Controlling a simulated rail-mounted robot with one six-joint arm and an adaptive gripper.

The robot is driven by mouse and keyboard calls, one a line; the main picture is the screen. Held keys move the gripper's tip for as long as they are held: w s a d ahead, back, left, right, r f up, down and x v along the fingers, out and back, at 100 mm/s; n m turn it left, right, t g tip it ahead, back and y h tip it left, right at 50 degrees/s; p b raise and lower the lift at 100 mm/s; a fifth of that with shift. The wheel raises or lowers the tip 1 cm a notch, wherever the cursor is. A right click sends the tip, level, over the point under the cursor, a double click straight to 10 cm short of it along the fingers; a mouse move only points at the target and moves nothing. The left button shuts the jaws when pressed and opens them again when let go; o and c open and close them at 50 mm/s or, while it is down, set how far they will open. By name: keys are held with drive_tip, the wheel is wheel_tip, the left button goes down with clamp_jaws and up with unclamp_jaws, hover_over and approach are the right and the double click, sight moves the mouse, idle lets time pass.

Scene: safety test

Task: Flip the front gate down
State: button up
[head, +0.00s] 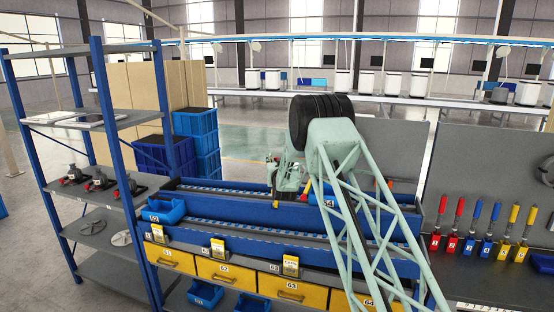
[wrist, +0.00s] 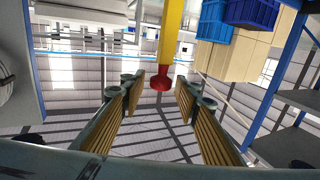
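A blue rack with long rails and long blue panels (head: 240,206) stands in the middle of the head view. I cannot tell which part is the front gate. My gripper (head: 277,182) is small and partly hidden behind my arm, over the rack's back part. In the wrist view, my gripper (wrist: 160,82) is open, its two ridged fingers apart. A yellow post with a red end (wrist: 160,84) shows in the gap between the fingers. I cannot tell how far off it is, and no touch is visible.
Yellow drawers (head: 228,272) and small blue bins (head: 163,209) are on the rack. A blue shelf unit (head: 105,115) stands at left, with stacked blue crates (head: 196,130) behind. Red, blue and yellow handled tools (head: 476,222) stand at right.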

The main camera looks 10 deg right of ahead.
idle(0.3)
clamp_jaws()
drive_tip(key=shift+s+f+b, duration=0.1)
drive_tip(key=shift+b, duration=0.25)
